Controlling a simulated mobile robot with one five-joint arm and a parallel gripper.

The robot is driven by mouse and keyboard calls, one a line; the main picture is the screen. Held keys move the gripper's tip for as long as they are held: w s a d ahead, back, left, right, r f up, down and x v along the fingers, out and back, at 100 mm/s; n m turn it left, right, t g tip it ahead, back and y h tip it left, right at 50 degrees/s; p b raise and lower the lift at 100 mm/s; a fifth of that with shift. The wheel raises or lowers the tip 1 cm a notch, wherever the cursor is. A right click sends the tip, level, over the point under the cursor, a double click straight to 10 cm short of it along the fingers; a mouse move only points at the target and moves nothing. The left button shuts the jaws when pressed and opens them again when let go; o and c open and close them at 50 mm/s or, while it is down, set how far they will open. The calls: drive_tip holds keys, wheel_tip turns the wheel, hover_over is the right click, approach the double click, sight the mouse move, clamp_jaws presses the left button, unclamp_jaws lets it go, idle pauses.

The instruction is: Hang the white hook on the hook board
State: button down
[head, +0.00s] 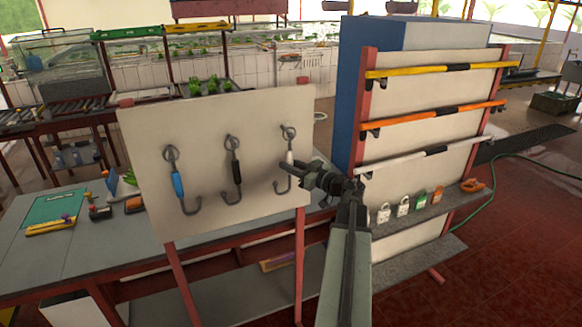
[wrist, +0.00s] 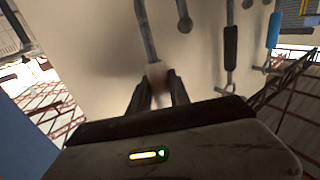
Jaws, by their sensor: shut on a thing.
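The hook board (head: 215,115) is a pale upright panel on red posts. The white hook (head: 289,157) is at its right side, upright, with its ring at the top and its grey curved end below. The ring overlaps the right peg; I cannot tell whether it is around the peg or just in front of it. My gripper (head: 286,165) reaches in from the right and is shut on the white grip. In the wrist view the white hook (wrist: 147,30) stands between the jaws (wrist: 158,90), close to the board face; part of its grip is hidden by the jaws.
A blue hook (head: 178,184) and a black hook (head: 236,170) hang on the board to the left. A shelf rack (head: 430,110) with yellow, orange and white bars and padlocks stands to the right. A workbench (head: 90,240) lies behind the board.

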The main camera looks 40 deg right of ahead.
drive_tip(key=shift+w+d, duration=0.2)
drive_tip(key=shift+w, duration=0.3)
drive_tip(key=shift+w+d, duration=0.2)
drive_tip(key=shift+w, duration=0.3)
idle(0.3)
drive_tip(key=shift+w+f+b, duration=0.1)
drive_tip(key=shift+f+b, duration=0.35)
idle(0.3)
idle(0.4)
drive_tip(key=c, duration=1.1)
unclamp_jaws()
drive_tip(key=shift+c, duration=0.2)
drive_tip(key=s, duration=0.7)
drive_tip(key=shift+s+d, duration=0.35)
drive_tip(key=shift+s, duration=0.05)
